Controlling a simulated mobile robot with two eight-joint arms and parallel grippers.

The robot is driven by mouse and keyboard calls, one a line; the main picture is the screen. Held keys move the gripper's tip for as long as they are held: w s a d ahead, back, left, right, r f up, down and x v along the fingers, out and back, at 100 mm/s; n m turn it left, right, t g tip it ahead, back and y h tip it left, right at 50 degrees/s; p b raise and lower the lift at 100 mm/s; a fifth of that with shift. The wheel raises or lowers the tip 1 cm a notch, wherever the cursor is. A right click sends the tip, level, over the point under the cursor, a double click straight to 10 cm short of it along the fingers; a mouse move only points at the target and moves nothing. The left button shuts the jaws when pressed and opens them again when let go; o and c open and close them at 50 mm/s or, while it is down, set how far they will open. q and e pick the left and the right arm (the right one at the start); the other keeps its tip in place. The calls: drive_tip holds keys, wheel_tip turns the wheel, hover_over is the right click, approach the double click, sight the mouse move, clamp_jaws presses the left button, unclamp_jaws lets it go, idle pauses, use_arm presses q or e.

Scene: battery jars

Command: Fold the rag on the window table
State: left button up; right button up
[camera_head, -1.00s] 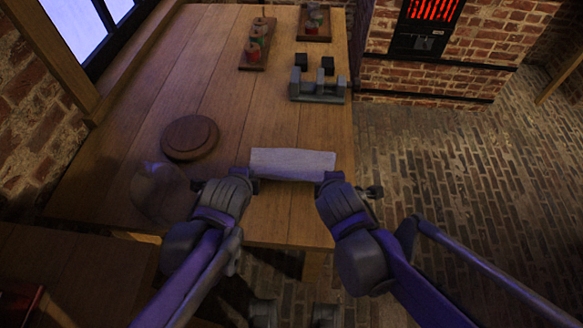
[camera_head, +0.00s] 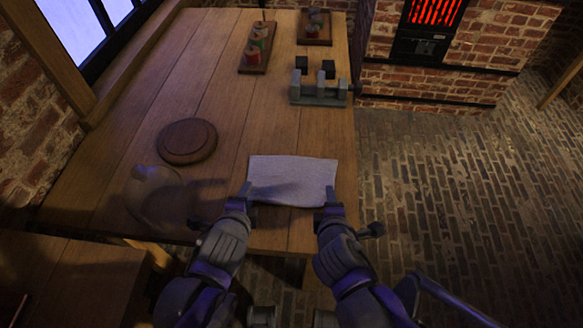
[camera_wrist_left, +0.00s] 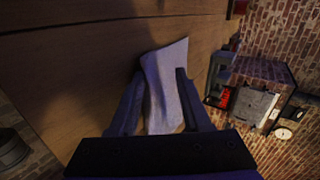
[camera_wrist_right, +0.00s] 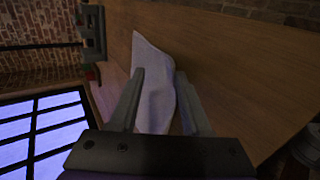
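The rag (camera_head: 292,178) is a pale cloth lying spread on the wooden table (camera_head: 225,120) near its front right corner. My left gripper (camera_head: 247,195) is at the rag's near left corner, and my right gripper (camera_head: 328,203) is at its near right corner. In the left wrist view the fingers (camera_wrist_left: 158,98) stand apart with the rag (camera_wrist_left: 165,80) showing between and beyond them. In the right wrist view the fingers (camera_wrist_right: 160,98) are also apart, with the rag (camera_wrist_right: 153,70) between and beyond them. I cannot tell whether the fingers touch the cloth.
A round wooden board (camera_head: 187,140) lies left of the rag, and a rounded, dim vessel (camera_head: 155,192) stands at the table's front left. A grey metal fixture (camera_head: 320,92) and trays with small jars (camera_head: 257,45) are farther back. Bare tabletop lies behind the rag.

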use_arm(q)
drive_tip(key=shift+o, duration=0.2)
drive_tip(key=shift+s+r, duration=0.15)
drive_tip(key=shift+r, duration=0.2)
use_arm(e)
drive_tip(key=shift+s+r, duration=0.15)
drive_tip(key=shift+r, duration=0.2)
use_arm(q)
drive_tip(key=s+r, duration=0.5)
drive_tip(key=r, duration=0.3)
drive_tip(key=shift+s+r, duration=0.15)
drive_tip(key=shift+s, duration=0.2)
use_arm(e)
drive_tip(key=s+r, duration=0.3)
drive_tip(key=r, duration=0.2)
drive_tip(key=s+r, duration=0.2)
drive_tip(key=r, duration=0.1)
drive_tip(key=shift+s+r, duration=0.15)
drive_tip(key=shift+s, duration=0.2)
use_arm(q)
drive_tip(key=shift+s, duration=0.1)
use_arm(e)
drive_tip(key=shift+s, duration=0.1)
